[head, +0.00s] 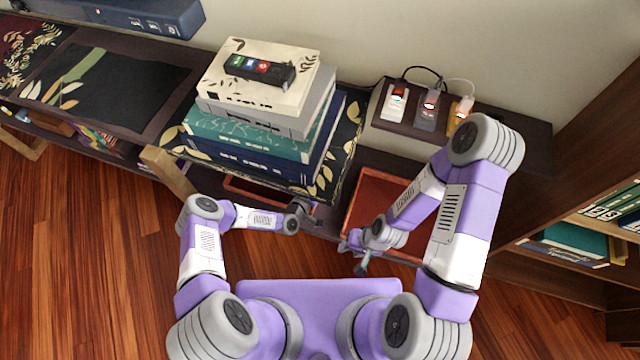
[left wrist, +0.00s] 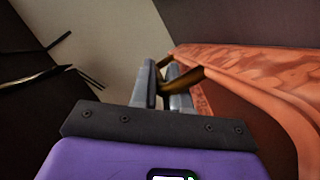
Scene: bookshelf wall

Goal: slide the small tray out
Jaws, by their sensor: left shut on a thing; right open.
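A narrow red-brown tray (head: 240,190) shows only in part under the book-topped surface in the head view; most of it is hidden. My left gripper (head: 303,214) is at its right end. In the left wrist view the left gripper (left wrist: 165,88) is shut on a dark gold bar (left wrist: 188,79), which looks like a handle beside the orange tray wall (left wrist: 250,65). A wider red-brown tray (head: 375,192) sits to the right in the head view. My right gripper (head: 362,262) is open near its front left edge. I cannot tell for sure which tray the left gripper holds.
A stack of books (head: 265,115) stands on a floral-patterned surface (head: 345,150) above the trays. A dark shelf (head: 510,135) behind carries small lit devices (head: 395,100) with cables. A bookcase (head: 560,150) stands at right. Bare wooden floor (head: 80,260) lies front left.

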